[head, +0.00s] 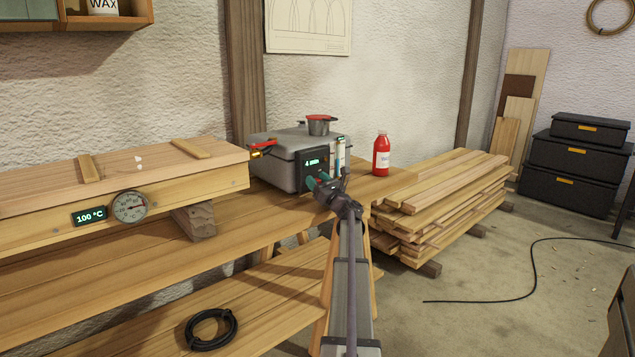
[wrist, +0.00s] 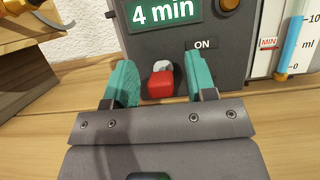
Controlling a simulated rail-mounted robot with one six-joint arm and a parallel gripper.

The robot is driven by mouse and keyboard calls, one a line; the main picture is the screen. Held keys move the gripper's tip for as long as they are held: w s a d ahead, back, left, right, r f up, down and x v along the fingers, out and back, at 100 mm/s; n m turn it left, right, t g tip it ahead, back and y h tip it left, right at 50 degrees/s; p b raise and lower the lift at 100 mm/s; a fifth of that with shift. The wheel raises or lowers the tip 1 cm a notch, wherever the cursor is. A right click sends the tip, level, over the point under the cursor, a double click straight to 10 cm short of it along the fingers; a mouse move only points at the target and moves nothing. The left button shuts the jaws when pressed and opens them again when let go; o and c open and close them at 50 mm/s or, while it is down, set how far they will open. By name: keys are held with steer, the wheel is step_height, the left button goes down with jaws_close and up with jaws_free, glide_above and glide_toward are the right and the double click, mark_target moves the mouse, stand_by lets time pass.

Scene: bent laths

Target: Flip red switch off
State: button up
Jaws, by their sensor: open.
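The red switch (wrist: 160,84) shows in the wrist view on the dark front panel (wrist: 185,50) of a grey box. It has a red front part and a pale part behind it. An "ON" label stands to its upper right, and a green display above reads "4 min". My gripper (wrist: 160,88) is open, with a teal finger on either side of the switch. In the head view, my gripper (head: 320,185) is in front of the grey box (head: 285,160) on the bench and hides the switch.
A sight gauge (wrist: 293,45) marked in ml stands right of the panel. A red bottle (head: 381,155) is right of the box, beside stacked planks (head: 440,205). A long wooden box (head: 120,180) with a dial lies left.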

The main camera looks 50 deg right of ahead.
steer(key=b+v, duration=0.4)
steer(key=v, duration=0.6)
steer(key=shift+s, duration=0.4)
steer(key=shift+w+a, duration=0.1)
